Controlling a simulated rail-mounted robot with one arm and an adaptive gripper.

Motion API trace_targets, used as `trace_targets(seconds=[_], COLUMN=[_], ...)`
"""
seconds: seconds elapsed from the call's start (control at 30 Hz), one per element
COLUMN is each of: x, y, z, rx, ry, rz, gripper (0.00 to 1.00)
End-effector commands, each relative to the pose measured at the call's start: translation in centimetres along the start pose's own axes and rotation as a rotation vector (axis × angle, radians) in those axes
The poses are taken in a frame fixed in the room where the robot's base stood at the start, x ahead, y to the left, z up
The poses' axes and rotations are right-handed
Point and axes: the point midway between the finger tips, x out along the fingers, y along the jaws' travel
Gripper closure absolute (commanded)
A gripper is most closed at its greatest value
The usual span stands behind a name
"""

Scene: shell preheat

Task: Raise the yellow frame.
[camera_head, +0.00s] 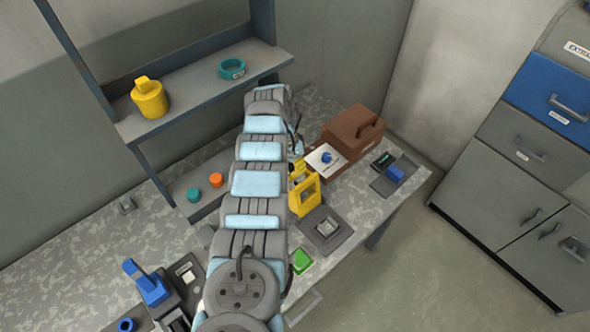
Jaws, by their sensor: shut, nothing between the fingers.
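The yellow frame (305,193) stands upright on the worktop near the middle of the view, just right of my arm and behind a dark grey plate. It has a window-like opening, and its left side is partly hidden by my arm. My arm runs up the middle of the view and bends down at its far end. Only a small dark part of my gripper (293,165) shows beside the arm, at the upper left of the yellow frame. It is shut with nothing held; whether it touches the frame cannot be told.
A brown box (354,131) and a white plate with a blue knob (326,158) stand behind the frame. A grey plate (325,229) and a green block (301,261) lie in front. A shelf (195,90) holds a yellow canister (149,99). A blue-handled device (150,286) stands left.

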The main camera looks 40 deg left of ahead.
Motion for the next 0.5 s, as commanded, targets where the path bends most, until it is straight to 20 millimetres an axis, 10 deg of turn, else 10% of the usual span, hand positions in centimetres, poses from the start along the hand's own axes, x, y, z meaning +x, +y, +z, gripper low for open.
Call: trace_targets(seconds=[0.3,0.5], x=[1.00,0.99], y=[0.06,0.11], z=[-0.02,0.00], rx=[0.001,0.001], ry=[-0.002,-0.003], rz=[0.002,0.003], gripper=[1.00,0.61])
